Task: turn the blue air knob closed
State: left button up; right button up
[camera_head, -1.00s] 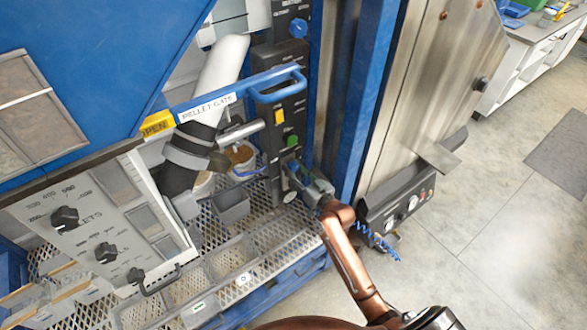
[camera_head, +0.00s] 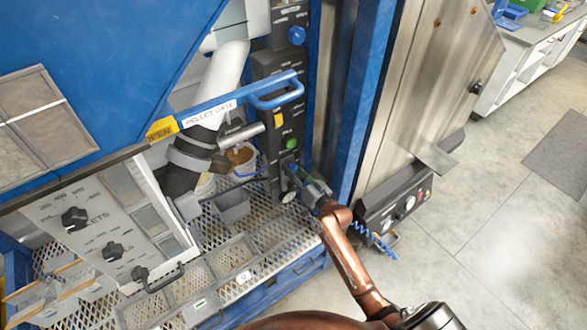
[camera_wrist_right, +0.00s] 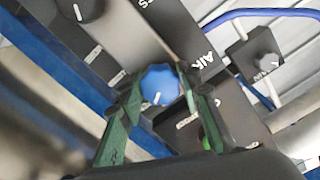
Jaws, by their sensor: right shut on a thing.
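The blue air knob (camera_wrist_right: 159,84) shows in the right wrist view, round with a white pointer line on its face, beside the lettering AIR on a dark panel. My right gripper (camera_wrist_right: 158,95) has its green fingers on either side of the knob, shut on it. In the head view the right gripper (camera_head: 297,178) is at the lower part of the dark control panel (camera_head: 275,95) and hides the knob there. My left gripper is not in view.
Higher on the panel are another blue knob (camera_head: 297,35), a yellow switch (camera_head: 279,118) and a green button (camera_head: 291,143). The blue pellet gate handle (camera_head: 277,101) juts out above my gripper. A blue post (camera_head: 365,110) stands close to its right.

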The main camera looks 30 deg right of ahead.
jog(key=m+p, duration=0.2)
jog(key=m, duration=0.1)
jog(key=shift+r, duration=0.25)
jog(key=m+p, duration=0.1)
jog(key=m, duration=0.2)
jog(key=shift+m+p, duration=0.3)
jog(key=shift+p, duration=0.05)
jog(key=m+p, duration=0.1)
jog(key=m, duration=0.3)
jog(key=shift+f+m, duration=0.1)
jog(key=shift+m, duration=0.2)
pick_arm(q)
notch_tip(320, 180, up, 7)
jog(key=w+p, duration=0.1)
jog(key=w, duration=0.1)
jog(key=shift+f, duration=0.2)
pick_arm(e)
jog(key=shift+m, duration=2)
jog(key=o, duration=1.2)
jog(key=shift+f, duration=0.1)
jog(key=shift+c, duration=0.2)
